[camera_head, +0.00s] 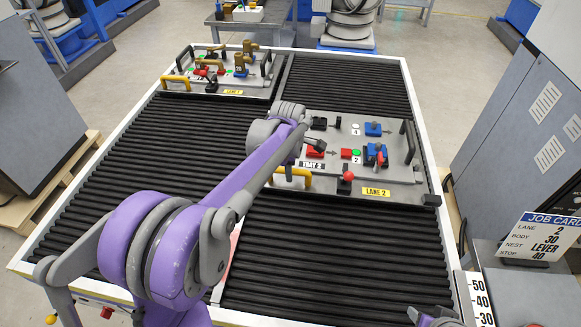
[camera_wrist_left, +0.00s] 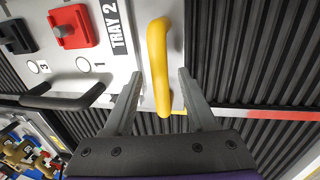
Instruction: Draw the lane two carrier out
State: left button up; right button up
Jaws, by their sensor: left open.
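The lane two carrier (camera_head: 425,190) is a grey plate on the black roller bed, marked "LANE 2" and "TRAY 2". It bears a red block (camera_head: 315,153), blue blocks (camera_head: 373,129), a red-knobbed lever (camera_head: 348,176) and a black end handle. Its yellow handle (camera_head: 294,178) is on the near left side, partly behind my left arm. In the left wrist view my left gripper (camera_wrist_left: 157,76) is open, with the yellow handle (camera_wrist_left: 160,50) between its fingers and gaps on both sides. My right gripper (camera_head: 437,318) barely shows at the bottom edge; its fingers cannot be made out.
A second carrier (camera_head: 258,81) with a yellow handle and brown and blue parts stands at the far left. A job card (camera_head: 543,236) reads lane 2, body 30, nest lever, stop 40. The rollers (camera_head: 340,255) in front of the lane two carrier are clear.

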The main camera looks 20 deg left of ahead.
pick_arm(q)
jog(key=shift+c, duration=0.2)
grip_shut()
dwell(1.2)
